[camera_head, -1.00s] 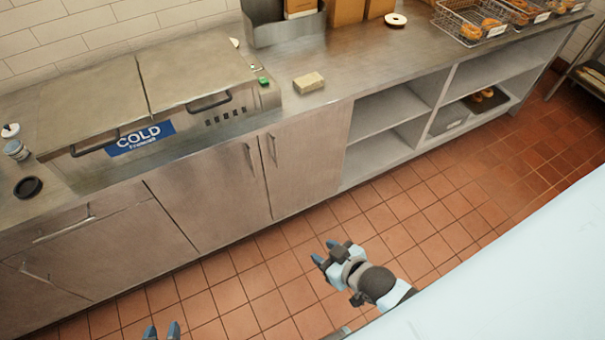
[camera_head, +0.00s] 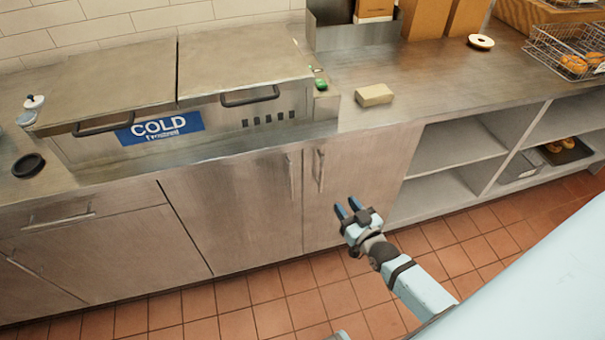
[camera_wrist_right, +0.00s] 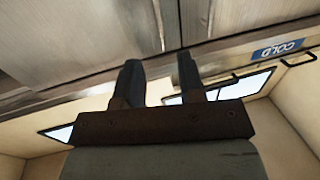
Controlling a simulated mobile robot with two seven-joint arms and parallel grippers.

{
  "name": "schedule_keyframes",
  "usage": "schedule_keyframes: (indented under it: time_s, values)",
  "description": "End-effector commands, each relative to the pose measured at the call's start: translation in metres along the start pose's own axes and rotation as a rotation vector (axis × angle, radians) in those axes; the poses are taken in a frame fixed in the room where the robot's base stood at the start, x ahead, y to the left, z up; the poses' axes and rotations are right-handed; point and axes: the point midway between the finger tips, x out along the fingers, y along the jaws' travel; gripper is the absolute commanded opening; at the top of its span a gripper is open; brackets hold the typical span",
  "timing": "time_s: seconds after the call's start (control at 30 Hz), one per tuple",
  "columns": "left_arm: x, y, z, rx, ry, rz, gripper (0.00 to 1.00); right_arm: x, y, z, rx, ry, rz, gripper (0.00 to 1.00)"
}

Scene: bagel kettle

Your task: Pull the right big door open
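The right big door (camera_head: 360,185) is a shut grey metal cabinet door under the counter, with a vertical bar handle (camera_head: 320,169) near its left edge. The neighbouring left door (camera_head: 232,205) is also shut, its handle (camera_head: 291,176) close beside. My right gripper (camera_head: 347,207) is in front of the right door, below and to the right of its handle, and holds nothing. In the right wrist view my right gripper (camera_wrist_right: 159,72) has its two dark fingers apart, with the cabinet front beyond the tips. My left gripper is not in view.
The counter above carries a cold unit (camera_head: 200,100) with lids, a beige block (camera_head: 374,95) and a wire basket (camera_head: 570,50). Open shelves (camera_head: 450,150) lie right of the door. Tiled floor (camera_head: 270,315) in front of the cabinets is clear.

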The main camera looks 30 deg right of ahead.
Motion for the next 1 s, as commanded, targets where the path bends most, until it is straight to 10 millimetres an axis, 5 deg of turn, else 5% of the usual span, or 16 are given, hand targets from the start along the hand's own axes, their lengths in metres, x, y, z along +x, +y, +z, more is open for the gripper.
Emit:
schedule_keyframes:
  time_s: [0.27,0.7,1.0]
  values:
    - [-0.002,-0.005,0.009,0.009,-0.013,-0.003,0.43,0.028,0.006,0.000,0.001,0.018,0.012,0.36]
    - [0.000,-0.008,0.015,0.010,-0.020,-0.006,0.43,0.117,0.006,-0.001,0.000,0.016,0.011,0.36]
    - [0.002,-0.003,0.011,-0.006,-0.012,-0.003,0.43,0.140,0.006,-0.001,0.000,0.014,0.010,0.36]
